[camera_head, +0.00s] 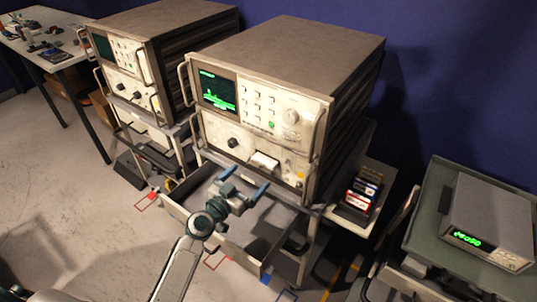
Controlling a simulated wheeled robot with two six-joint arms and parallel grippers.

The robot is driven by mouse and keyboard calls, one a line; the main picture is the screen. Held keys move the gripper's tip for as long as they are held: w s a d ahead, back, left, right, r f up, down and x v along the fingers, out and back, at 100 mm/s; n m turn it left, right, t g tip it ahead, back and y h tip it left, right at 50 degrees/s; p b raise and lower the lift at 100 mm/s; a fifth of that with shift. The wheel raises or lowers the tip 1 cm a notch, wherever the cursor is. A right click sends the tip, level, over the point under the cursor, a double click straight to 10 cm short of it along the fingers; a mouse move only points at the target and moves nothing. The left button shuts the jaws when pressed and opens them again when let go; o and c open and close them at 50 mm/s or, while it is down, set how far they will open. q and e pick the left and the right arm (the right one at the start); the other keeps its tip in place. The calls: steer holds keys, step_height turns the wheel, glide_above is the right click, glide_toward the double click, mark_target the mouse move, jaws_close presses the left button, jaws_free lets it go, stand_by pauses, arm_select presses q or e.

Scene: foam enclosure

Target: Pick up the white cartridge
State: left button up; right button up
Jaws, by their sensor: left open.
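A white cartridge (264,161) sticks out of a slot low on the front panel of the nearer instrument (250,115). My left gripper (245,180) is in front of that panel, a little below and to the left of the cartridge in the picture. Its two blue-grey fingers are spread apart, with nothing seen between them. The gripper appears apart from the cartridge, though the exact gap in depth is hard to tell. My right gripper is not in view.
An open drawer (175,212) juts out below the instrument, under my left gripper. A rack of cartridges with red, dark and blue labels (361,195) stands to the right. A similar instrument (160,50) stands at left; a small meter (488,225) sits on a cart at right.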

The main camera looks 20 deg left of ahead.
mark_target(262, 164)
arm_select(q)
steer(key=p+x, duration=0.3)
steer(key=x, duration=0.3)
steer(key=shift+w+d+r, duration=0.15)
steer(key=shift+w+r, duration=0.05)
steer(key=shift+w, duration=0.05)
steer(key=shift+w+f, duration=0.1)
steer(key=shift+w, duration=0.1)
steer(key=shift+c, duration=0.5)
steer(key=c, duration=1)
